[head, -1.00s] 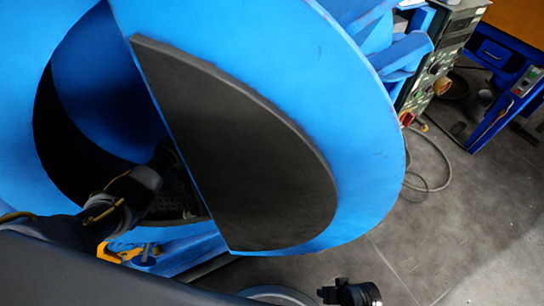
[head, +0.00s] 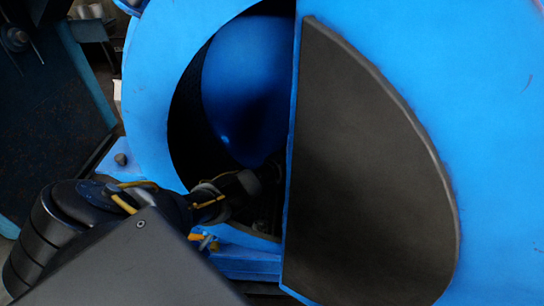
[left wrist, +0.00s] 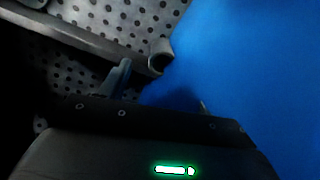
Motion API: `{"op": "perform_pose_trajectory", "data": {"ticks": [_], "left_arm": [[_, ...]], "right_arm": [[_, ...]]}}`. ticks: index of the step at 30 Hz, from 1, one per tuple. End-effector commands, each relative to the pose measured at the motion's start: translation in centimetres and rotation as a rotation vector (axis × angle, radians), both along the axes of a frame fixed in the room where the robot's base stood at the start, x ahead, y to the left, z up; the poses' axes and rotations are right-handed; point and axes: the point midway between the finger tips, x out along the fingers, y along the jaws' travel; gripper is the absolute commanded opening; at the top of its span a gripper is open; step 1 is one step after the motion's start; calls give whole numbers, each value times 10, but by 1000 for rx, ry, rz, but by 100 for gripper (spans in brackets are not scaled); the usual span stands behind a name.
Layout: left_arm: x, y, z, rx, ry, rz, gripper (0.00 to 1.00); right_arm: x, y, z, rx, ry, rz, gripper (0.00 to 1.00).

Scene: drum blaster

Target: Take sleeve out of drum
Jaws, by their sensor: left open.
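The blue drum (head: 155,85) has a round opening, its right half covered by a dark grey plate (head: 365,170). My left arm reaches through the uncovered left part. My left gripper is in shadow inside; in the left wrist view its open fingers (left wrist: 163,92) are apart with nothing clearly between them. A small grey tube-like piece (left wrist: 160,55), apparently the sleeve, lies just beyond the fingertips, by the end of a dark ridge on the perforated drum wall (left wrist: 120,20). I cannot tell whether a finger touches it. My right gripper is out of view.
A smooth blue surface (left wrist: 250,60) fills the right of the left wrist view, close to the right finger. The opening's rim and the plate's straight edge bound my arm. Dark machinery (head: 45,110) stands at the left of the head view.

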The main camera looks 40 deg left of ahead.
Motion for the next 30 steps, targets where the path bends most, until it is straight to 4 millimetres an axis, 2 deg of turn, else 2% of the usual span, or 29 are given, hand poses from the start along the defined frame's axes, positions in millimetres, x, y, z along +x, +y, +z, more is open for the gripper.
{"op": "perform_pose_trajectory", "data": {"ticks": [4,12,21,23,30], "left_arm": [[-1,5,-9,0,2,3,63],[-2,24,-41,1,0,1,63],[-3,27,-44,0,0,0,63],[-3,27,-44,0,0,0,58],[-3,27,-44,0,0,0,26]], "right_arm": [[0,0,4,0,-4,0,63],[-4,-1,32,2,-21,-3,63],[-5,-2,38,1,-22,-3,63],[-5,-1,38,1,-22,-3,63],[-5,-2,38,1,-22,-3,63]]}}
